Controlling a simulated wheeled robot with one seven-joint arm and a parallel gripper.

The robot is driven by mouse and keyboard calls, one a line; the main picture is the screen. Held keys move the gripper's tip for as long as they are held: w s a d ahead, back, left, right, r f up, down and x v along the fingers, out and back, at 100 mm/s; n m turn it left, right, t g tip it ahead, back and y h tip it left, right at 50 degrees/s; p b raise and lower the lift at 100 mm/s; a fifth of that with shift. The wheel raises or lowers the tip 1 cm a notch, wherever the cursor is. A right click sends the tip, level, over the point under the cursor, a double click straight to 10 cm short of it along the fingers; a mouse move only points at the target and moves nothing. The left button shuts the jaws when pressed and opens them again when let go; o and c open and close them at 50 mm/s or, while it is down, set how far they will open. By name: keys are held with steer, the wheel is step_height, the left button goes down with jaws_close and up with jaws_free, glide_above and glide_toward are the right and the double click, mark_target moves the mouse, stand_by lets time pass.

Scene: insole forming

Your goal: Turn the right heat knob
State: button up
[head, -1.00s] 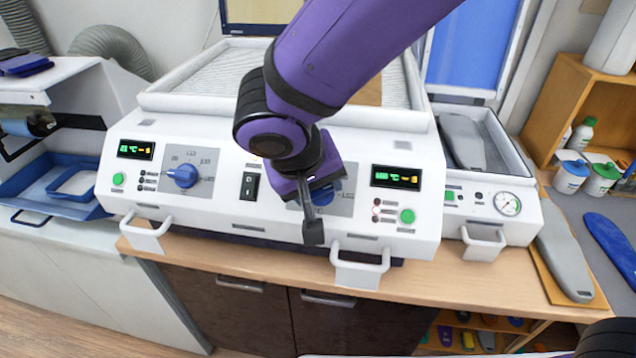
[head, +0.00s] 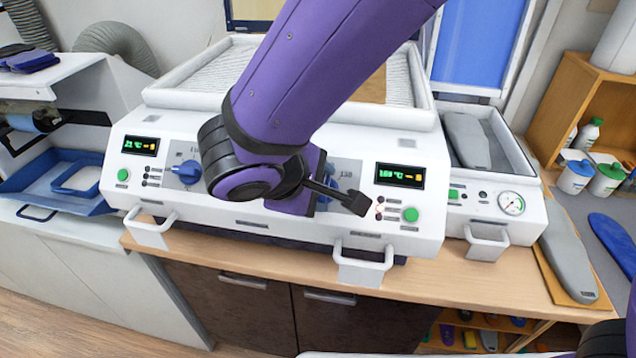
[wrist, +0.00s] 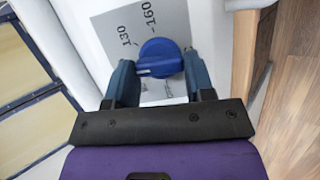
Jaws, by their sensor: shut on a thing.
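The right heat knob (wrist: 160,58) is a round blue dial with a raised grip bar, on a grey scale plate; 130 and 160 are legible beside it in the wrist view. My gripper (wrist: 161,72) has one finger on each side of the knob and is shut on it. In the head view my gripper (head: 316,190) is at the front panel of the white heating machine (head: 285,222), and my wrist hides most of the knob. The right green-digit display (head: 400,176) is lit above a round green button (head: 410,214).
The left heat knob (head: 187,172) and left display (head: 139,145) are on the same panel. Two white handles, the right one (head: 363,262) nearer my gripper, stick out below. A smaller machine with a gauge (head: 511,204) stands to the right, beside a grey insole form (head: 569,260).

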steer(key=n+t, duration=0.1)
steer(key=n, duration=0.3)
steer(key=shift+s+f+n, duration=0.1)
steer(key=shift+n, duration=0.2)
steer(key=n+t, duration=0.1)
steer(key=n, duration=0.1)
steer(key=n+t, duration=0.1)
steer(key=n, duration=0.1)
steer(key=shift+s+f+n, duration=0.1)
steer(key=shift+s+n, duration=0.05)
steer(key=shift+n, duration=0.25)
steer(key=n+y, duration=0.1)
steer(key=n, duration=0.2)
steer(key=n+t, duration=0.1)
steer(key=n, duration=0.2)
steer(key=shift+s+d+y, duration=0.1)
steer(key=shift+d+y, duration=0.1)
steer(key=shift+y, duration=0.2)
steer(key=shift+d+f+n+t+y, duration=0.15)
steer(key=shift+n+y, duration=0.3)
steer(key=shift+n, duration=0.7)
steer(key=shift+r+n+t+y, duration=0.1)
steer(key=shift+n+t+y, duration=0.25)
steer(key=shift+n, duration=0.8)
steer(key=o, duration=0.9)
